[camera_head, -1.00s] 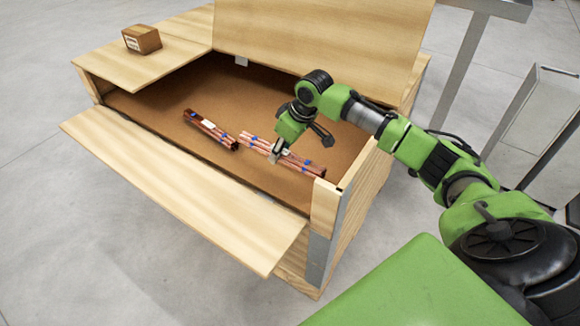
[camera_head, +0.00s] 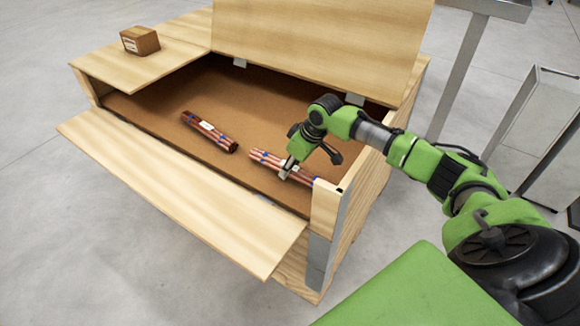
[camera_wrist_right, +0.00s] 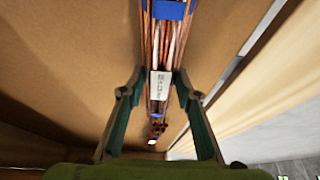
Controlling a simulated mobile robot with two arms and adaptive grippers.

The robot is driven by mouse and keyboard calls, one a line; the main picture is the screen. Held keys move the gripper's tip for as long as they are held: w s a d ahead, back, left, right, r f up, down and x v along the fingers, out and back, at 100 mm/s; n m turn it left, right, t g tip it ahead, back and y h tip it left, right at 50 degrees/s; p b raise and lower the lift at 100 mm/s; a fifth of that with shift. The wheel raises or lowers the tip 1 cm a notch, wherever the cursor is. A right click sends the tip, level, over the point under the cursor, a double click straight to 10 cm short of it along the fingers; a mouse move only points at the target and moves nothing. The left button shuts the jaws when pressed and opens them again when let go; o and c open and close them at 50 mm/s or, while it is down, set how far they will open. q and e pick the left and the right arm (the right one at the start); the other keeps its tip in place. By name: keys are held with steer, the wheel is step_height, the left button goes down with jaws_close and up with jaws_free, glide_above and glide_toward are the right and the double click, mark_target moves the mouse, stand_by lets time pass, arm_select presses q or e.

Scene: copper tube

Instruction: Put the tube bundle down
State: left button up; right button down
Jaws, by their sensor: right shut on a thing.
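My right gripper (camera_head: 287,169) is inside the wooden crate, shut on a copper tube bundle (camera_head: 265,156) with blue bands. The bundle lies roughly level, low over the crate floor near the front right corner; I cannot tell whether it touches the floor. In the right wrist view the bundle (camera_wrist_right: 161,48) runs lengthwise between the two fingers (camera_wrist_right: 158,92), with a white label at the grip. A second tube bundle (camera_head: 209,131) lies on the crate floor to the left, apart from the held one. My left gripper is not in view.
The crate (camera_head: 352,205) has its front flap (camera_head: 185,195) folded outward and a tall back panel (camera_head: 320,45) raised. A small brown box (camera_head: 140,41) sits on the left lid panel. The brown crate floor (camera_head: 265,105) is clear behind the bundles.

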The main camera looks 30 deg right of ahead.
steer(key=c, duration=1.5)
jaws_free()
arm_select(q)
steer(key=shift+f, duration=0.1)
arm_select(e)
steer(key=shift+r, duration=0.25)
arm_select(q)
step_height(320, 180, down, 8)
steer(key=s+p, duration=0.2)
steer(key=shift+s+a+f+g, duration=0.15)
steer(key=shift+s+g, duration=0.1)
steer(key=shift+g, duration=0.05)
arm_select(e)
steer(key=v, duration=1.1)
steer(key=shift+s+d+r, duration=0.1)
steer(key=shift+s+r, duration=0.15)
steer(key=shift+s, duration=0.05)
arm_select(q)
steer(key=shift+p, duration=0.3)
arm_select(e)
steer(key=shift+r, duration=0.1)
